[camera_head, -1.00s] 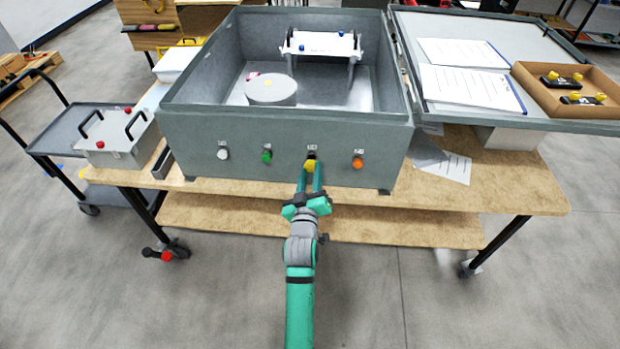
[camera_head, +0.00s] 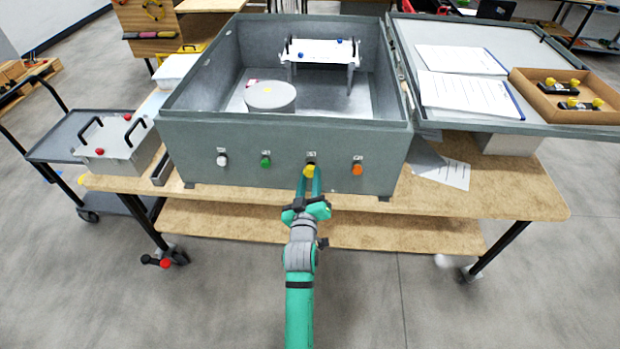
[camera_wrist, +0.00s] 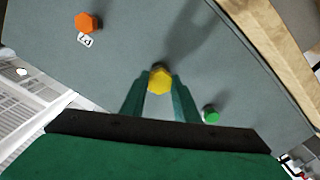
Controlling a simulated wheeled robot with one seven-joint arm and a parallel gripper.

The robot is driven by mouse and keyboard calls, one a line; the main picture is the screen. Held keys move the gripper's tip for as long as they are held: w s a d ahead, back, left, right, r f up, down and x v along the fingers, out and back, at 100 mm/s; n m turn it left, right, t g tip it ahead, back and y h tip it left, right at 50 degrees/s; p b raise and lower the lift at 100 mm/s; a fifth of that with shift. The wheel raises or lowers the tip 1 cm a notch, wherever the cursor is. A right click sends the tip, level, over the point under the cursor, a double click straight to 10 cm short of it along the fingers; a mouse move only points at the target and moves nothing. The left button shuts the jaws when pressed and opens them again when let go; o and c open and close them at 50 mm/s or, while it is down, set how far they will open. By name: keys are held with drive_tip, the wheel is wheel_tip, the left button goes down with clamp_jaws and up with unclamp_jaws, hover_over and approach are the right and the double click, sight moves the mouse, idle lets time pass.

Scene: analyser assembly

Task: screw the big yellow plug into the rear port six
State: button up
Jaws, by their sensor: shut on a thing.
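The big yellow plug (camera_head: 309,171) is at the third port from the left on the near wall of the grey analyser housing (camera_head: 285,140). It also shows in the wrist view (camera_wrist: 159,80), between my two green fingers. My gripper (camera_head: 310,177) is shut on the plug, with its fingertips (camera_wrist: 159,88) on either side of it, close to the wall. The port is mostly hidden behind the plug; a dark edge shows above it. A small label sits over it. I cannot tell how deep the plug sits in the port.
An orange plug (camera_head: 357,169) is to the right on the same wall; a green plug (camera_head: 265,161) and a white plug (camera_head: 221,160) are to the left. The housing stands on a wooden table (camera_head: 500,192). A cardboard tray (camera_head: 545,100) with yellow-knobbed parts lies on the open lid.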

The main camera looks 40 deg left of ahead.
drive_tip(key=shift+w+a, duration=0.35)
drive_tip(key=shift+w, duration=0.25)
idle(1.4)
drive_tip(key=o, duration=0.5)
drive_tip(key=c, duration=0.5)
drive_tip(key=m, duration=0.6)
drive_tip(key=shift+r+m, duration=0.1)
drive_tip(key=shift+m, duration=0.2)
drive_tip(key=m, duration=0.6)
drive_tip(key=shift+a, duration=0.1)
drive_tip(key=m, duration=0.5)
drive_tip(key=shift+r+m, duration=0.15)
drive_tip(key=shift+m, duration=0.25)
drive_tip(key=m, duration=0.5)
drive_tip(key=shift+a+m, duration=0.1)
drive_tip(key=shift+m, duration=0.2)
